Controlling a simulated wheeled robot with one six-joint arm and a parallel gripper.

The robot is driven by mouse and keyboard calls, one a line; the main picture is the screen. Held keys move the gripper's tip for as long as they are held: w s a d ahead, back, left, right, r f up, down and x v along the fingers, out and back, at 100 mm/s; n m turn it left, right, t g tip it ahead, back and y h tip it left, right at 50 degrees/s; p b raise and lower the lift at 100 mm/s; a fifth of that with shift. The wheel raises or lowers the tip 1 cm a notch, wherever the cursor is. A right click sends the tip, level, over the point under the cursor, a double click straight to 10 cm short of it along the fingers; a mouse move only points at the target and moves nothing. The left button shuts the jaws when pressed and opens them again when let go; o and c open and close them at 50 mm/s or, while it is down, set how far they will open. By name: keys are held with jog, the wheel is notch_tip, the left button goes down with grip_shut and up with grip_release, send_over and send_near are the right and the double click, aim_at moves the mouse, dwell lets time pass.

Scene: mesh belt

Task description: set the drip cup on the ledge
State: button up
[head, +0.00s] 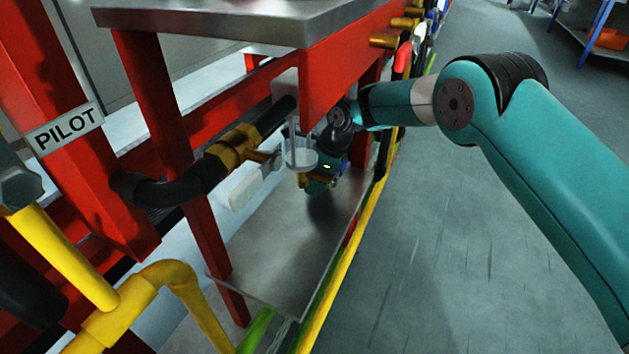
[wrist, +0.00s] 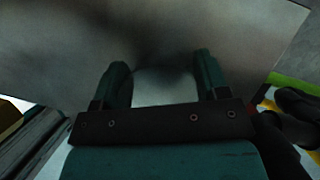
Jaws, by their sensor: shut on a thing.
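My gripper (head: 314,182) is low under the red frame, above the metal ledge (head: 285,250). In the wrist view its two fingers (wrist: 160,74) stand apart on either side of a pale grey thing, which I take as the drip cup (wrist: 165,91), and are shut on it. In the head view a small pale grey cup shape (head: 300,160) shows beside my gripper, partly mixed with the parts around it. The bare ledge (wrist: 50,55) fills the background of the wrist view. I cannot tell the exact gap between cup and ledge.
A black hose with a brass fitting (head: 233,147) and a white bar (head: 250,187) are just left of my gripper. Red legs (head: 165,110) and a steel top (head: 215,18) enclose the space. A yellow pipe (head: 345,255) runs along the ledge's right edge. The ledge's front is clear.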

jog(key=shift+f, duration=0.2)
jog(key=o, duration=0.9)
jog(key=shift+r, duration=0.25)
jog(key=shift+d+r+p, duration=0.2)
jog(key=shift+r+p, duration=0.35)
jog(key=shift+r, duration=0.05)
jog(key=d, duration=0.4)
jog(key=d+p, duration=0.1)
jog(key=d, duration=0.7)
jog(key=shift+w+f+p, duration=0.15)
jog(key=shift+w+p, duration=0.15)
jog(key=shift+p, duration=0.1)
